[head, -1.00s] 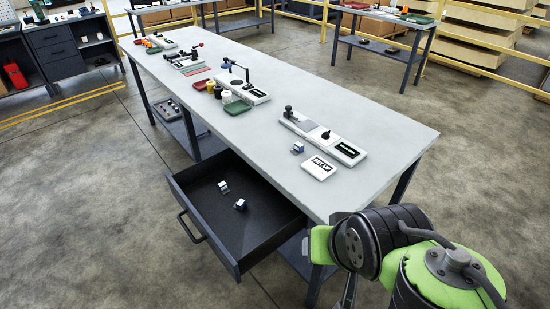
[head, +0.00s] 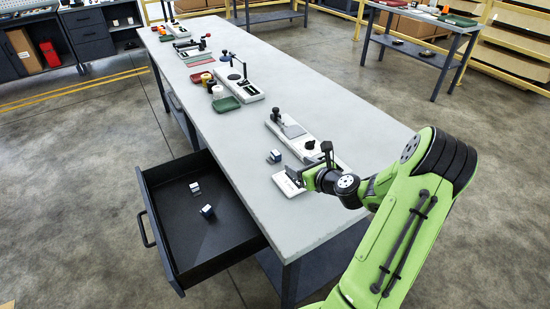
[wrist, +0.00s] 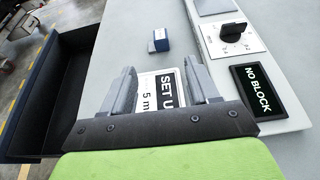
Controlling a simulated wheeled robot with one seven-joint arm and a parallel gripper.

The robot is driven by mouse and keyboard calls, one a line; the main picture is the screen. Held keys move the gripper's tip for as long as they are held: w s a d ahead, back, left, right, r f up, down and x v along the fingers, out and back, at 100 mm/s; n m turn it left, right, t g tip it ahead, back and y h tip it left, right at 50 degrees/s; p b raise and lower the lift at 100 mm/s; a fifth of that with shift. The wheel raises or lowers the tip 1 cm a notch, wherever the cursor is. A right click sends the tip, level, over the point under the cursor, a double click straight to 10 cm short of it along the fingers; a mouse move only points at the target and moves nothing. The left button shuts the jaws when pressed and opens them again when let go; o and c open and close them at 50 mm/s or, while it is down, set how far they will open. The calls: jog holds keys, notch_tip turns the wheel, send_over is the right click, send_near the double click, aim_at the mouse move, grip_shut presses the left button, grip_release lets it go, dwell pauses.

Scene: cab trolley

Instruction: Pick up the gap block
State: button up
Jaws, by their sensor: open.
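A small blue-and-white block (head: 274,157) stands on the table beside the white SET UP card (head: 286,185). In the wrist view the block (wrist: 160,40) is ahead of the fingertips and between their lines. Two similar small blocks lie in the open drawer, one upper left (head: 195,188) and one lower right (head: 207,211). I cannot tell from the pictures which one is the gap block. My gripper (wrist: 158,64) is open and empty. In the head view it is over the card, to the lower right of the table block and apart from it.
A white fixture (head: 290,134) with a dial (wrist: 233,31) and a NO BLOCK display (wrist: 259,88) stands right of the block. The black drawer (head: 162,236) juts out on the table's left. Another fixture (head: 237,88) and a green tray (head: 226,104) stand farther back.

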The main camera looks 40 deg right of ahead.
aim_at(276, 152)
jog(key=b+x, duration=0.1)
jog(key=x, duration=1.2)
jog(key=shift+w+b, duration=0.1)
jog(key=shift+b, duration=0.3)
jog(key=shift+r, duration=0.1)
grip_shut()
jog(key=shift+r, duration=0.1)
notch_tip(276, 152, up, 28)
jog(key=p, duration=0.7)
jog(key=shift+p, duration=0.3)
